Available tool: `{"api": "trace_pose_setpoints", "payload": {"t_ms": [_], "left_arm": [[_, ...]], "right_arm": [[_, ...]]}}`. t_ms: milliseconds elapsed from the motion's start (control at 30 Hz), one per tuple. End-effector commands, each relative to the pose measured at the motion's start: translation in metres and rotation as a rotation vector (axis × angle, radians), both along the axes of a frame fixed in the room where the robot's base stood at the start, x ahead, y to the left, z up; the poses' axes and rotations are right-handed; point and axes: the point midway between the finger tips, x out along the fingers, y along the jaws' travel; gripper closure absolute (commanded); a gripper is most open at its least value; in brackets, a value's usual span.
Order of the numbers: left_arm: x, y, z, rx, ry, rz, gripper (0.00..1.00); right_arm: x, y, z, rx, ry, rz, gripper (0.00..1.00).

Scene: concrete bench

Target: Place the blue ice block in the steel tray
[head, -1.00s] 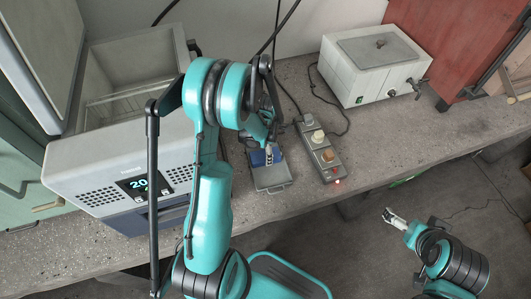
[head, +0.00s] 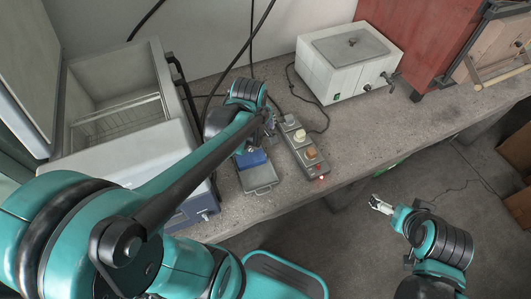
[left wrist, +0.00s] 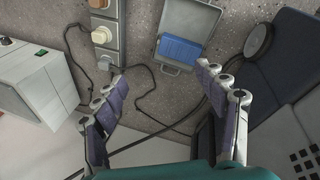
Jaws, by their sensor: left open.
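The blue ice block (head: 252,158) lies in the small steel tray (head: 262,182) on the bench, toward the tray's far end. In the left wrist view the block (left wrist: 181,51) rests inside the tray (left wrist: 196,16), near one end wall. My left gripper (left wrist: 168,100) is open with nothing between its fingers, apart from the block and tray. In the head view its fingers are mostly hidden by my arm, above and behind the tray. My right gripper (head: 380,204) is out over the floor at the right, far from the tray; its finger gap is too small to judge.
A control strip with several knobs (head: 303,145) stands right of the tray. A white bath with a tap (head: 350,62) is at the back. An open chest freezer (head: 115,95) with a wire basket is left. Cables (head: 255,50) run behind.

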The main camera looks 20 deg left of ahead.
Motion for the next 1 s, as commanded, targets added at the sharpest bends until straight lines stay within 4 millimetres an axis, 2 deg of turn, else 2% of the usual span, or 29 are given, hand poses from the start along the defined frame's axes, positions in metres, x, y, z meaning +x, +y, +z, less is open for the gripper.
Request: {"api": "trace_pose_setpoints", "payload": {"t_ms": [33, 100, 200, 400, 600, 1000], "left_arm": [[-0.014, -0.011, 0.012, 0.044, -0.034, -0.142, 0.28], [-0.028, -0.023, 0.025, 0.118, -0.083, -0.352, 0.28], [-0.049, -0.038, 0.038, 0.235, -0.147, -0.630, 0.28], [-0.077, -0.057, 0.047, 0.441, -0.235, -1.025, 0.28], [-0.086, -0.062, 0.048, 0.525, -0.262, -1.163, 0.28], [-0.086, -0.062, 0.048, 0.528, -0.261, -1.166, 0.28]], "right_arm": [[0.000, 0.000, 0.000, 0.000, 0.000, 0.000, 0.00], [0.000, 0.000, 0.000, 0.000, 0.000, 0.000, 0.00], [0.000, 0.000, 0.000, 0.000, 0.000, 0.000, 0.00], [0.000, 0.000, 0.000, 0.000, 0.000, 0.000, 0.00], [0.000, 0.000, 0.000, 0.000, 0.000, 0.000, 0.00], [0.000, 0.000, 0.000, 0.000, 0.000, 0.000, 0.00]]}}
